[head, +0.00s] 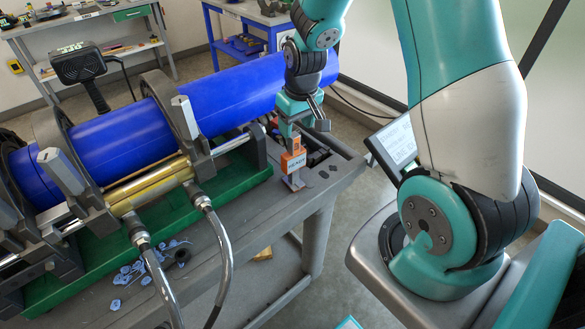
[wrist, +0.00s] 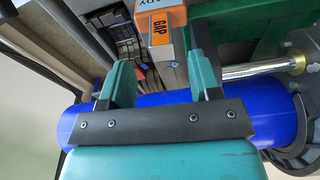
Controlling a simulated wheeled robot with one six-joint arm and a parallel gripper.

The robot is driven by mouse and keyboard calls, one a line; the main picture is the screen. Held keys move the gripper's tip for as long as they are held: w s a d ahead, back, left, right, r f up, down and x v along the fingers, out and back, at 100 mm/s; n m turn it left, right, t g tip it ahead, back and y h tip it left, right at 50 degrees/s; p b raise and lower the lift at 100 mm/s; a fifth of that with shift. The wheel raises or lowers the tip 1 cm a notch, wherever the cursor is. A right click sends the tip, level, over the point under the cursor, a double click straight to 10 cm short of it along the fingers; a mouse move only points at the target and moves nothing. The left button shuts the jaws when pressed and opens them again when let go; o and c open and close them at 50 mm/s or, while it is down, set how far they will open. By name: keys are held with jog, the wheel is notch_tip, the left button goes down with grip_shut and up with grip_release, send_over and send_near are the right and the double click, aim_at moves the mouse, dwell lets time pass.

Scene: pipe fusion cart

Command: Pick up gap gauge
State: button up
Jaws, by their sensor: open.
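The gap gauge (head: 293,162) is an orange block marked READY on a grey upright piece, standing near the right end of the grey cart top. In the wrist view the orange gauge (wrist: 161,22), marked GAP, shows at the top centre, cut off by the frame edge. My gripper (head: 300,125) is open and points down close above the gauge. In the wrist view my gripper (wrist: 160,62) has its two teal fingers apart, with the gauge's grey part appearing between them, nearer the right finger. I cannot tell whether a finger touches it.
A big blue pipe (head: 120,137) lies clamped in the fusion machine, close behind my gripper. A dark bin of small parts (head: 318,150) lies beside the gauge. Hoses (head: 220,245) hang over the cart's front. Blue shavings (head: 130,272) lie on the grey cart top (head: 262,215).

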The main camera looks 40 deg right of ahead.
aim_at(294, 135)
jog(key=shift+w+a+f+p, duration=0.15)
jog(key=shift+f+p, duration=0.2)
jog(key=shift+f, duration=0.7)
jog(key=shift+w+d+f+p, duration=0.15)
jog(key=shift+f+p, duration=0.25)
jog(key=shift+f, duration=0.65)
jog(key=shift+w+a+f+p, duration=0.2)
jog(key=shift+f+p, duration=0.15)
jog(key=shift+f, duration=0.7)
jog(key=shift+c, duration=0.2)
grip_shut()
